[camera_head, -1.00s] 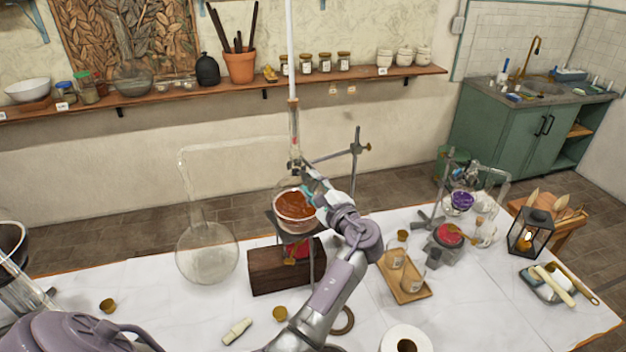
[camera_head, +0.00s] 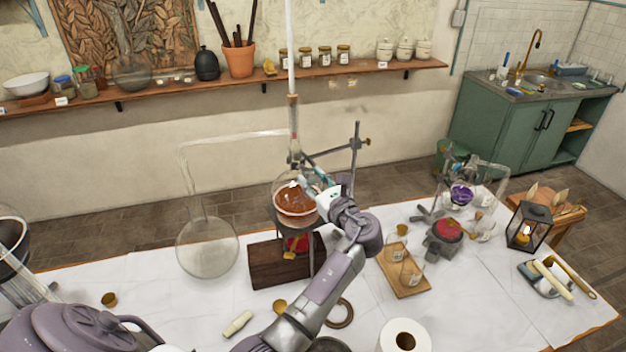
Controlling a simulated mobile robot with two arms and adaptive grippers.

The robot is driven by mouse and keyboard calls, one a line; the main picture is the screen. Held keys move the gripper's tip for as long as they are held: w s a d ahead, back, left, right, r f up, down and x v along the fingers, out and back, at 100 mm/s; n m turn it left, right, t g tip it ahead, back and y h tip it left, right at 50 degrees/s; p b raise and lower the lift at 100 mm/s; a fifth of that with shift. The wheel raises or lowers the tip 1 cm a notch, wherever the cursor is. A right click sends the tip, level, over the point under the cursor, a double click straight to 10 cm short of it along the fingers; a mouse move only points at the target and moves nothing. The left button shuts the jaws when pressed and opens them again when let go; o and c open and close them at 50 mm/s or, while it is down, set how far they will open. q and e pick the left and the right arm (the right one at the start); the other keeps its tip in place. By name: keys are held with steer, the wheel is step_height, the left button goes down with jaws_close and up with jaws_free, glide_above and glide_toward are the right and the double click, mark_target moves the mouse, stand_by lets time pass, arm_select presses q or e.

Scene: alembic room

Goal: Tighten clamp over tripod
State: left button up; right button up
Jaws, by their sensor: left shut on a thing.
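A round flask (camera_head: 297,208) with orange-brown contents sits on the tripod (camera_head: 313,257) near the table's back edge. A stand (camera_head: 355,160) rises behind it, and its rod runs left to the clamp (camera_head: 296,163) at the flask's neck. My left gripper (camera_head: 311,186) is just below the clamp, in front of the flask's upper right side. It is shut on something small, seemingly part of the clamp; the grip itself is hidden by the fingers. My right gripper is not in view.
A wooden block (camera_head: 282,265) is under the tripod. A large clear flask (camera_head: 207,250) with a bent tube stands left. A tray of small glasses (camera_head: 408,283) and a lantern (camera_head: 529,228) are right. A white roll (camera_head: 404,338) is at the front.

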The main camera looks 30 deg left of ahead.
arm_select(q)
steer(key=shift+m, duration=0.6)
steer(key=o, duration=1.2)
steer(key=shift+c, duration=0.2)
steer(key=v, duration=1.2)
steer(key=shift+w, duration=0.1)
